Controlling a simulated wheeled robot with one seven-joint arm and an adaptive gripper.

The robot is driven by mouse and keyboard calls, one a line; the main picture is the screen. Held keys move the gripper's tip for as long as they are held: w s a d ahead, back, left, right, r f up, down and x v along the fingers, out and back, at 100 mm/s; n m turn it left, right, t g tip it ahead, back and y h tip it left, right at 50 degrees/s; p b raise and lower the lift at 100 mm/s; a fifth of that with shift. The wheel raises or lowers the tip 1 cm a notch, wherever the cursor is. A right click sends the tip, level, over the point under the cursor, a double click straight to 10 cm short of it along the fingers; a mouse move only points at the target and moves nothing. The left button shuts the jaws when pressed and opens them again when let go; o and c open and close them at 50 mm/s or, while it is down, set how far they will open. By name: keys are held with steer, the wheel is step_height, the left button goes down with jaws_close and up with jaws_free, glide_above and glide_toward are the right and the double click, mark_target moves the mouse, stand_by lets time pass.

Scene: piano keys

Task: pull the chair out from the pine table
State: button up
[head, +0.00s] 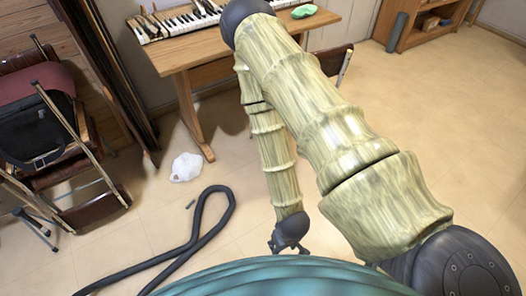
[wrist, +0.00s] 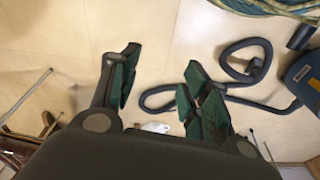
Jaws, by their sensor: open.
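The pine table (head: 178,58) stands at the top of the head view, with a piano keyboard (head: 175,23) on it. A dark chair (head: 331,62) with a thin pale metal bar shows at the table's right side. Most of it is hidden behind my arm, so I cannot tell how far it sits under the table. My gripper (head: 288,248) hangs low over the floor, in front of the table and apart from it and the chair. In the wrist view my gripper (wrist: 165,90) is open, with nothing between its green-padded fingers.
Folded chairs (head: 45,125) lean at the left. A white crumpled thing (head: 186,167) and a dark hose (head: 205,238) lie on the floor. The wrist view shows a blue vacuum cleaner (wrist: 304,75). A wooden shelf (head: 425,22) stands at the back right. The floor at right is clear.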

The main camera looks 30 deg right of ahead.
steer(key=w+d+f+t+b, duration=0.2)
steer(key=w+f+b, duration=0.3)
steer(key=w, duration=0.1)
steer(key=w+d+f+t+b, duration=0.1)
steer(key=w+d+f+b, duration=0.25)
steer(key=w, duration=0.35)
steer(key=w+d+f+t+h+b, duration=0.1)
steer(key=w+d+f+t+b, duration=0.2)
steer(key=w+d+b, duration=0.55)
steer(key=w+d+f+t+b, duration=0.3)
steer(key=w+d+t+b, duration=0.15)
steer(key=w+b, duration=0.6)
steer(key=w+d+f+t+h+b, duration=0.1)
steer(key=w+d+f+t+b, duration=0.15)
steer(key=w+d+b, duration=0.7)
steer(key=a+b+x, duration=0.1)
steer(key=b+x, duration=0.5)
steer(key=x, duration=0.6)
steer(key=shift+a+r+m+t+b, duration=0.3)
steer(key=shift+a+m, duration=0.1)
steer(key=shift+w, duration=0.1)
jaws_close()
